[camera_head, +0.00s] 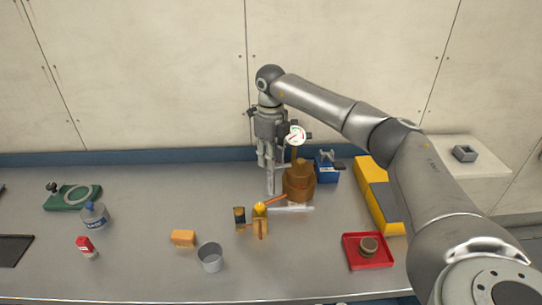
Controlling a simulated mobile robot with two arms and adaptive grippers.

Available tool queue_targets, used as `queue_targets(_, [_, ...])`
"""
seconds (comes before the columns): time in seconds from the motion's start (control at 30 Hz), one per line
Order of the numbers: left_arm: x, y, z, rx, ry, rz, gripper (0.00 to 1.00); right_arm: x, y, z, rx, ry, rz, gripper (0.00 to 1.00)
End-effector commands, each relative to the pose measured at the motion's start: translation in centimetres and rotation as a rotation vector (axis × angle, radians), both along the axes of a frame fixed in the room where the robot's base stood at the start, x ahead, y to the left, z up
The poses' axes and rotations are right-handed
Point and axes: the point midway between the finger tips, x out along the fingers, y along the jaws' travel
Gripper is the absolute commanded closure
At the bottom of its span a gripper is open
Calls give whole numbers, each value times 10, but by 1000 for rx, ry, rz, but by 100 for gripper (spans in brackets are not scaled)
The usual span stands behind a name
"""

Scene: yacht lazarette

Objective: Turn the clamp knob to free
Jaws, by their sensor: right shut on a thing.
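My right gripper (268,174) points down beside the left side of a brown round fitting (300,184), its fingers closed together. The small part between its fingertips is hidden, so I cannot tell whether it is the clamp knob. A round white gauge with a red mark (296,135) shows above the fitting, next to the gripper. A yellow piece with an orange handle (260,211) stands just in front. A blue block with a grey wing-shaped top (326,168) stands behind the fitting to the right. My left gripper is not in view.
A yellow box (375,195) and a red tray (352,252) lie to the right, near my right arm.

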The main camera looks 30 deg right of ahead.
Motion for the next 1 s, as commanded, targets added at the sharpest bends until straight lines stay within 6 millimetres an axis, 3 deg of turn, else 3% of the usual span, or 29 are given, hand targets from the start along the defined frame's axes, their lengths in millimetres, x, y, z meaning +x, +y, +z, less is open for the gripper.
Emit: queue_targets(1.0, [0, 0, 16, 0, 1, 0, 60, 1, 0, 1, 0, -4, 931, 98])
